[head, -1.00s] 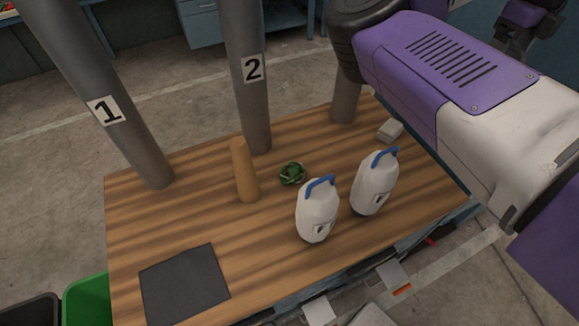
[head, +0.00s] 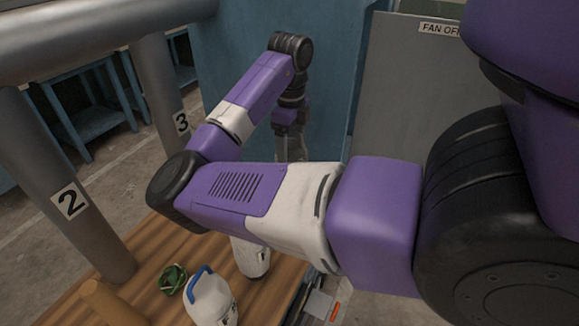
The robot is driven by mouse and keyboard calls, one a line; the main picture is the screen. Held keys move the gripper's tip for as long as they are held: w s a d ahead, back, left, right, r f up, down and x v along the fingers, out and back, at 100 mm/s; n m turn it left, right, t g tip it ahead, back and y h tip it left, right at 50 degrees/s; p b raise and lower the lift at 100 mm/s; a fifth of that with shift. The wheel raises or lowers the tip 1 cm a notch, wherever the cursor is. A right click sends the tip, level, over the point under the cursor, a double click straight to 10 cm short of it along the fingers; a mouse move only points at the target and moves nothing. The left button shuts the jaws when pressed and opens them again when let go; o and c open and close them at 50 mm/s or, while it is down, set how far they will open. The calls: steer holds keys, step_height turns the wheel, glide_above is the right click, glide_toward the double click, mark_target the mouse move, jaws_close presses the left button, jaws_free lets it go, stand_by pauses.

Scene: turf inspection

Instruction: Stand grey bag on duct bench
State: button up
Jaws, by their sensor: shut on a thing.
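The wooden top of the duct bench (head: 150,256) shows low in the head view, partly behind my arm. My gripper (head: 291,140) hangs, far off, beyond my arm in front of a blue wall. Its lower end is hidden behind my forearm. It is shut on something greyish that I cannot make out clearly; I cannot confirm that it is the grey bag. No grey bag shows plainly elsewhere. A white bottle-like container with a blue handle (head: 209,298) stands on the bench, and a second white one (head: 250,258) is mostly hidden by my arm.
Grey duct 2 (head: 85,235) and duct 3 (head: 165,75) rise at the left, joined to a thick overhead duct (head: 95,35). A green coiled item (head: 173,279) and a tan cone (head: 112,305) are on the bench. A grey panel (head: 400,100) stands at the back right.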

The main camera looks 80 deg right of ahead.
step_height(320, 180, down, 7)
steer(key=shift+p, duration=0.4)
steer(key=shift+f, duration=0.25)
steer(key=o, duration=1.4)
step_height(320, 180, up, 12)
steer(key=shift+r+b, duration=0.2)
steer(key=shift+b, duration=0.65)
